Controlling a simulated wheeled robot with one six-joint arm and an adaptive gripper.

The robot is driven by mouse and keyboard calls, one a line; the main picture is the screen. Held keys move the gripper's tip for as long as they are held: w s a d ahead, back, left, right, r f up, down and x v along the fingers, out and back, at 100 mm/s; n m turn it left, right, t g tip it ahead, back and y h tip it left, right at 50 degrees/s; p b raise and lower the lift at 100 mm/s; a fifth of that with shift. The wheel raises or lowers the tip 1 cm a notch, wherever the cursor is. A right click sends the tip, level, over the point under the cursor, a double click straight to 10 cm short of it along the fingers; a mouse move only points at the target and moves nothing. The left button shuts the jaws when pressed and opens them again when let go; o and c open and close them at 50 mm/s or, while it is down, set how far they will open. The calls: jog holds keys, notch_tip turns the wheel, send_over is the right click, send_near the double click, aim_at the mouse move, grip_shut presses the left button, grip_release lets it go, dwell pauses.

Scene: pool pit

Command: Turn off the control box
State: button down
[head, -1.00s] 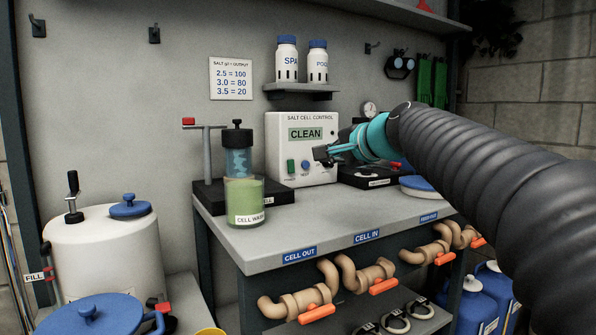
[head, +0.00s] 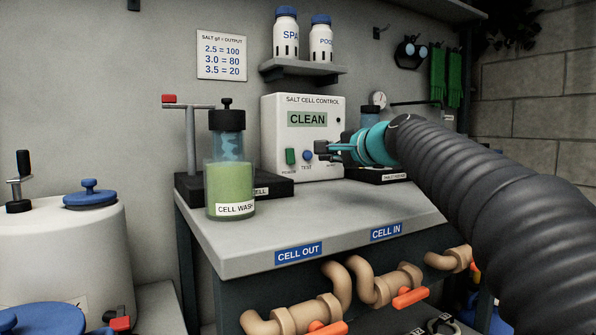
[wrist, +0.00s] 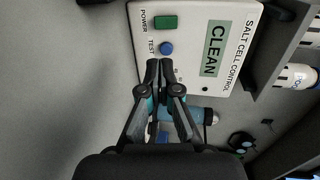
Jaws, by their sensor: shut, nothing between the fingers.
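The control box (head: 272,128) is a white unit labelled "SALT CELL CONTROL" at the back of the bench. Its green display (head: 307,119) reads "CLEAN". A green power switch (head: 291,157) sits at its lower left, with a round blue test button (head: 307,156) to the right. The wrist view shows the box sideways, with the power switch (wrist: 166,22) and the test button (wrist: 166,48) clear. My gripper (head: 318,149) is shut and empty in front of the box's lower right. In the wrist view its fingertips (wrist: 159,66) appear just below the test button; I cannot tell whether they touch the box.
A shelf (head: 302,72) with two bottles hangs above. The bench top (head: 300,215) in front is clear.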

aim_at(292, 163)
jog(key=shift+a, duration=0.15)
jog(key=shift+w+a, duration=0.1)
jog(key=p+x, duration=0.2)
jog(key=x, duration=1.1)
jog(key=shift+w+a, duration=0.15)
jog(key=shift+w, duration=0.15)
jog(key=shift+f, duration=0.1)
jog(key=shift+w+a+p, duration=0.15)
jog(key=shift+w+p, duration=0.05)
jog(key=shift+p, duration=0.15)
jog(key=shift+f, duration=0.15)
jog(key=shift+s+f+b, duration=0.1)
jog(key=shift+f+b, duration=0.05)
jog(key=shift+b, duration=0.2)
jog(key=s+d+b, duration=0.1)
jog(key=s+d, duration=0.1)
jog(key=s, duration=0.1)
jog(key=s+d+f+b, duration=0.1)
jog(key=s+d, duration=0.2)
jog(key=s, duration=0.1)
jog(key=s+d+f+b, duration=0.1)
jog(key=s+d, duration=0.1)
jog(key=s, duration=0.2)
jog(key=shift+s+d+b, duration=0.15)
jog(key=shift+d+b, duration=0.2)
jog(key=shift+d, duration=0.05)
